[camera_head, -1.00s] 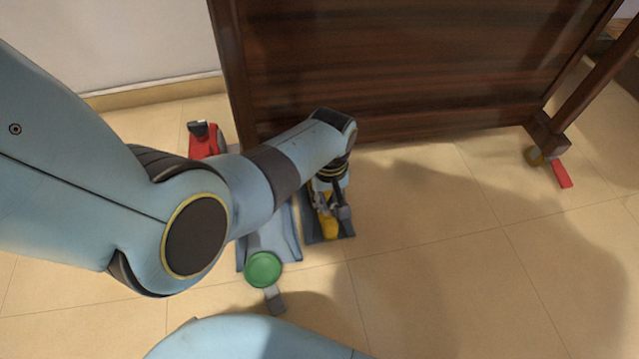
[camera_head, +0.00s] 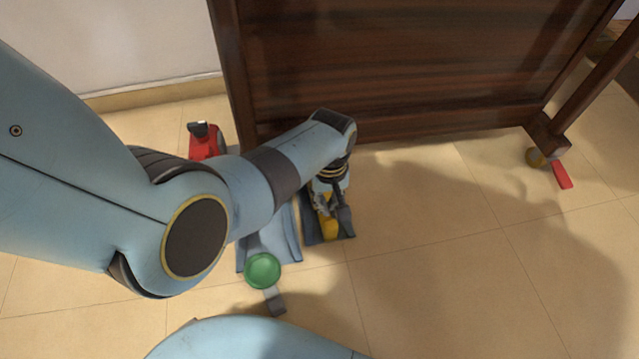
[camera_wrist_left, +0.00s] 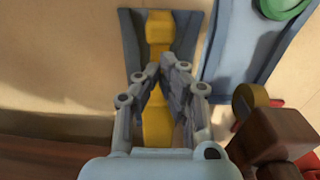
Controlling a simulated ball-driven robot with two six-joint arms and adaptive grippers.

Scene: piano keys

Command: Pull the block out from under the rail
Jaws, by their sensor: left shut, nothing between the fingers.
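A yellow piece (camera_head: 329,229) lies on a dark blue-grey tray (camera_head: 346,235) near the foot of the dark wooden panel. In the left wrist view the yellow piece (camera_wrist_left: 158,30) runs lengthwise along the tray (camera_wrist_left: 130,40) and passes below my fingers. I cannot tell whether it is the block. My left gripper (camera_head: 331,206) is over it, pointing down. In the left wrist view my left gripper (camera_wrist_left: 161,66) has its fingertips together and holds nothing. The fingers hide part of the yellow piece. My right gripper is not in view.
The dark wooden panel (camera_head: 380,70) stands behind. A grey-blue piece with a green disc (camera_head: 263,270) is left of the tray. A red object (camera_head: 205,141) is at the panel's left corner; a red piece (camera_head: 562,174) is by the right foot. Floor at right is clear.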

